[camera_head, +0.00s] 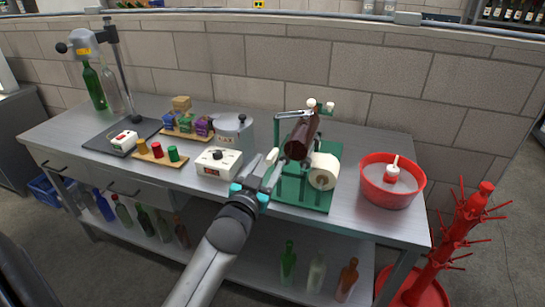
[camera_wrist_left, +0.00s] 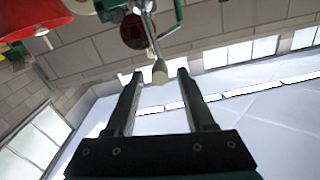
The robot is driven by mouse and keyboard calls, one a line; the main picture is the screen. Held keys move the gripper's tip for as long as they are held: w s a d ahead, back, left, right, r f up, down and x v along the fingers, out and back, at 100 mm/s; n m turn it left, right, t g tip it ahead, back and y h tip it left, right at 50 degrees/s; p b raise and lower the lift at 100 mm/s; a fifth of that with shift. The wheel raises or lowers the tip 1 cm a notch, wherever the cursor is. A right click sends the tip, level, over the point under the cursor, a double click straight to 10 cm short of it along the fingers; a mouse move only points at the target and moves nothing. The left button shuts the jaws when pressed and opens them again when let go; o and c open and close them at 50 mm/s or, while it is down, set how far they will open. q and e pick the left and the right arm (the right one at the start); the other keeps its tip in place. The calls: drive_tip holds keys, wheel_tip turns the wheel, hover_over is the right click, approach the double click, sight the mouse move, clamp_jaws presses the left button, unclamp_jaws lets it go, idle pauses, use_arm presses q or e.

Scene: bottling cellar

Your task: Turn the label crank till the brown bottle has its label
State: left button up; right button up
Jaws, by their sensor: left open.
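The brown bottle (camera_head: 301,137) lies in the green labelling machine (camera_head: 297,196) on the bench, and its visible side is plain brown. A white label roll (camera_head: 323,171) sits in front of it. In the left wrist view the bottle's dark round end (camera_wrist_left: 133,30) shows, with the metal crank arm passing close by it. The crank's pale knob (camera_wrist_left: 159,72) appears between the fingertips of my left gripper (camera_wrist_left: 157,80), with gaps on both sides. In the head view my open left gripper (camera_head: 264,165) is at the machine's left side. My right gripper is not in view.
A red bowl (camera_head: 378,195) stands right of the machine. A white control box (camera_head: 218,163), a grey pot (camera_head: 232,130) and trays of coloured spools (camera_head: 157,154) are to the left. A red bottle rack (camera_head: 462,232) stands on the floor. Several bottles stand on the lower shelf.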

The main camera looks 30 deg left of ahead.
sight(273, 157)
use_arm(q)
drive_tip(key=shift+x, duration=2.1)
drive_tip(key=shift+c, duration=0.2)
clamp_jaws()
